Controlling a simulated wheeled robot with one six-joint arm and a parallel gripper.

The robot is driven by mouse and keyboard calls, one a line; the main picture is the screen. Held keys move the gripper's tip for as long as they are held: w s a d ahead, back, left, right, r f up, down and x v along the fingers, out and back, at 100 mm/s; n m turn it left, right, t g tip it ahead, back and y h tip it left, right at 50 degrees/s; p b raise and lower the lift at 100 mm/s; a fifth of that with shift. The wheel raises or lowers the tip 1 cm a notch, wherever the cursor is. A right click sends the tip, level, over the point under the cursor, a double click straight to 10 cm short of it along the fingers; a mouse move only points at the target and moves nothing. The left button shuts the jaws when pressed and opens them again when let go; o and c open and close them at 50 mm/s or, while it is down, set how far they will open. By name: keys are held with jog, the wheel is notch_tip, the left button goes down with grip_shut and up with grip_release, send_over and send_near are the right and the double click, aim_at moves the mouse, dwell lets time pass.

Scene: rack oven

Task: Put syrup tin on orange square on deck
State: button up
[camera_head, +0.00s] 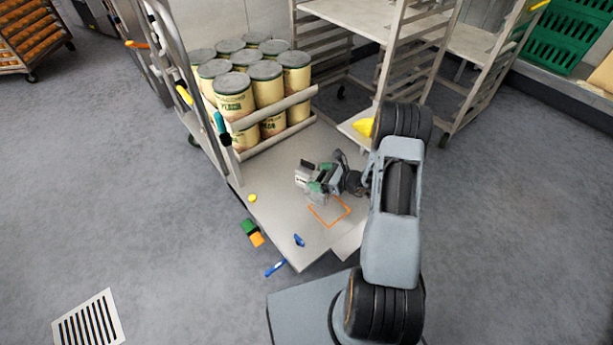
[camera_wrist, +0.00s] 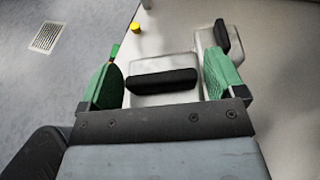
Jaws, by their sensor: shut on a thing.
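My gripper (camera_head: 320,179) is low over the deck (camera_head: 276,190), at the upper-left edge of the orange square outline (camera_head: 346,211). A second silvery piece (camera_wrist: 207,40) with a black handle stands just beyond the right finger. In the head view the gripper hides much of both, and I cannot tell whether the held tin touches the deck.
Several yellow tins (camera_head: 234,100) stand behind a rail at the back of the deck. A yellow knob (camera_head: 252,198), a blue item (camera_head: 299,240) and a blue-handled piece (camera_head: 275,268) lie near the deck's left and front edges. Green and orange blocks (camera_head: 250,228) lie beside it. Racks (camera_head: 400,50) stand behind.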

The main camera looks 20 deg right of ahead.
jog(key=shift+s+d+f+b, duration=0.25)
jog(key=shift+d+f+b, duration=0.2)
jog(key=shift+d+f, duration=0.65)
jog(key=shift+s+d+f+b, duration=0.35)
jog(key=shift+d+f, duration=0.45)
jog(key=shift+f, duration=0.55)
jog(key=shift+d+f+b, duration=0.15)
jog(key=shift+f+b, duration=0.4)
jog(key=shift+f, duration=0.35)
jog(key=shift+d+f+b, duration=0.1)
jog(key=shift+f+b, duration=0.4)
jog(key=shift+f, duration=0.5)
jog(key=o, duration=1.6)
jog(key=shift+f, duration=0.1)
